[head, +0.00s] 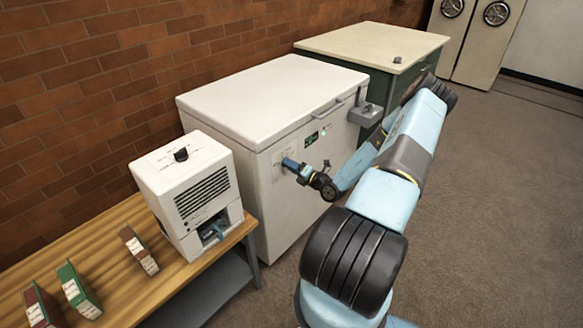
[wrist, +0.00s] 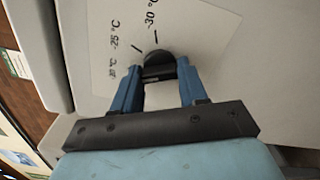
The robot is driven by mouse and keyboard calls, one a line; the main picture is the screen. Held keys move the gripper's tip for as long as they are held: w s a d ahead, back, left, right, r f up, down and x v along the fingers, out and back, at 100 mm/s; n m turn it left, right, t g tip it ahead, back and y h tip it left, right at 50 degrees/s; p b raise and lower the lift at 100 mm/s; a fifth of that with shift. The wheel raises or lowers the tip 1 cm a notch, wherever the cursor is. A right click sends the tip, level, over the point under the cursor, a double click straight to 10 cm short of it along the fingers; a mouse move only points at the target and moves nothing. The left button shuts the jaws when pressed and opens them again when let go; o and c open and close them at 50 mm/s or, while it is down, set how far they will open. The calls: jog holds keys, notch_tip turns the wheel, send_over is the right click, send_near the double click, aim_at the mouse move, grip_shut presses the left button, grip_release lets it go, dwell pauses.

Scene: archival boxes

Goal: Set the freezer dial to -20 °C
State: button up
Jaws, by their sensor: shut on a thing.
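The freezer (head: 245,135) is a white chest with a closed lid, standing against the brick wall in the head view. My gripper (head: 290,164) reaches its front face at a pale label plate. In the wrist view, the dark round dial (wrist: 157,58) sits on the white scale plate (wrist: 205,45), between the two blue fingers of my gripper (wrist: 158,77), which are shut on it. Handwritten marks around the dial read -30 °C and -25 °C; a third label near the left finger is too blurred to read. The dial's pointer direction cannot be told. The fingers hide the dial in the head view.
A white box-shaped device (head: 185,190) with a black knob stands on a wooden bench (head: 110,235) beside several binders. A green cabinet with a cream top (head: 370,45) stands behind the freezer. Carpeted floor is clear at the right.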

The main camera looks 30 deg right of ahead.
jog(key=shift+d+f+m, duration=0.1)
jog(key=shift+d+m, duration=0.1)
jog(key=shift+m, duration=0.2)
jog(key=o, duration=1.1)
jog(key=shift+a, duration=0.1)
jog(key=shift+c, duration=0.2)
jog(key=v, duration=1.3)
jog(key=shift+s, duration=0.4)
